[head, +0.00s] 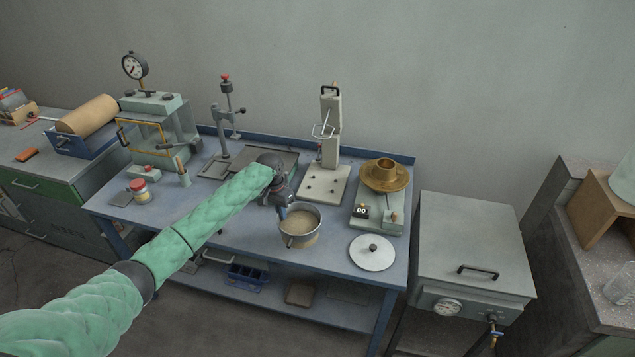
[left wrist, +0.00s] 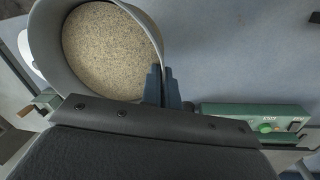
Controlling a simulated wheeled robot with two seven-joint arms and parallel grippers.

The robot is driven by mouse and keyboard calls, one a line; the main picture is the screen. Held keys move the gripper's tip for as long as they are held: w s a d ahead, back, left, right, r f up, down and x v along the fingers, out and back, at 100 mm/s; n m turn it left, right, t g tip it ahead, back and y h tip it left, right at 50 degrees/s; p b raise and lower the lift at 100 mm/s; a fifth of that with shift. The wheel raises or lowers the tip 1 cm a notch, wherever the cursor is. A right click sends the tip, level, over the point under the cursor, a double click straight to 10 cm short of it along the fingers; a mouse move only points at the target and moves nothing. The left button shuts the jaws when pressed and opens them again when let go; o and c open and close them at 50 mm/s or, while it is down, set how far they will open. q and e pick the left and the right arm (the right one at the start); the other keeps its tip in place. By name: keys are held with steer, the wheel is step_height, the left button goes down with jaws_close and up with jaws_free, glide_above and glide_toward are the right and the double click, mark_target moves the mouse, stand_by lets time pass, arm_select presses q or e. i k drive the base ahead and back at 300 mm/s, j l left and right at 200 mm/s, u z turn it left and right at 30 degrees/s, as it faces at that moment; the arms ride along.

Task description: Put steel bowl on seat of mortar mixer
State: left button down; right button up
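The steel bowl (head: 292,238), filled with sand, is at the middle front of the blue bench; it fills the upper left of the left wrist view (left wrist: 45,45). My left gripper (head: 284,212) is at the bowl's left rim. In the left wrist view its two fingers (left wrist: 163,88) lie close together with the bowl wall between them. I cannot tell if the bowl rests on the bench or hangs just above it. What looks like the mortar mixer (head: 331,140) is a pale column with a wire loop, behind the bowl; its flat base (head: 323,186) is empty. My right gripper is not in view.
A round steel lid (head: 372,253) lies right of the bowl. A scale (head: 378,214) carrying a brass pan (head: 384,175) stands behind the lid. A stand with a red knob (head: 226,110) is at the back left. In the left wrist view a green control panel (left wrist: 255,115) is near the fingers.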

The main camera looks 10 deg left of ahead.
mark_target(321, 188)
steer(key=i, duration=0.95)
